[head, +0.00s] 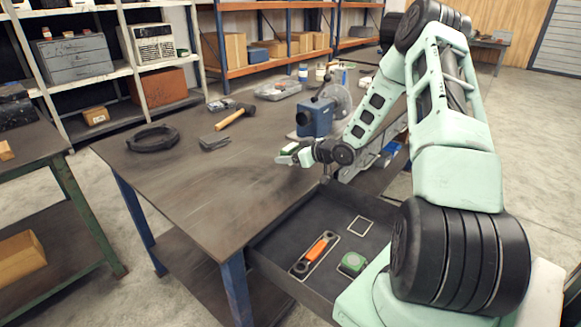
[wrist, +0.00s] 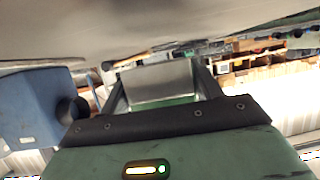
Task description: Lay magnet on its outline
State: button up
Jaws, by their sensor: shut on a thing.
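My gripper (head: 290,155) is over the right edge of the tabletop, left of the blue machine's base in the picture. In the wrist view its two fingers (wrist: 160,84) are shut on a grey, boxy metal piece (wrist: 158,79), which I take to be the magnet. In the head view the held piece is too small to make out clearly. An empty pale square outline (head: 360,226) is on the floor of the open drawer (head: 290,242), below and to the right of my gripper. Whether it matches the held piece cannot be told.
In the drawer lie an orange-and-black tool (head: 316,252) within an outline and a green tape measure (head: 352,263). The table's front is clear.

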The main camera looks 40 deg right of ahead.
aim_at(291, 172)
jog(key=shift+f+p, duration=0.35)
jog(key=shift+f, duration=1.75)
jog(key=shift+f, duration=0.3)
jog(key=o, duration=1.3)
jog(key=shift+c, duration=0.2)
jog(key=r+b+v, duration=0.1)
jog(key=b+v, duration=0.1)
jog(key=v, duration=1.5)
jog(key=shift+d+b, duration=0.25)
jog(key=shift+b, duration=0.15)
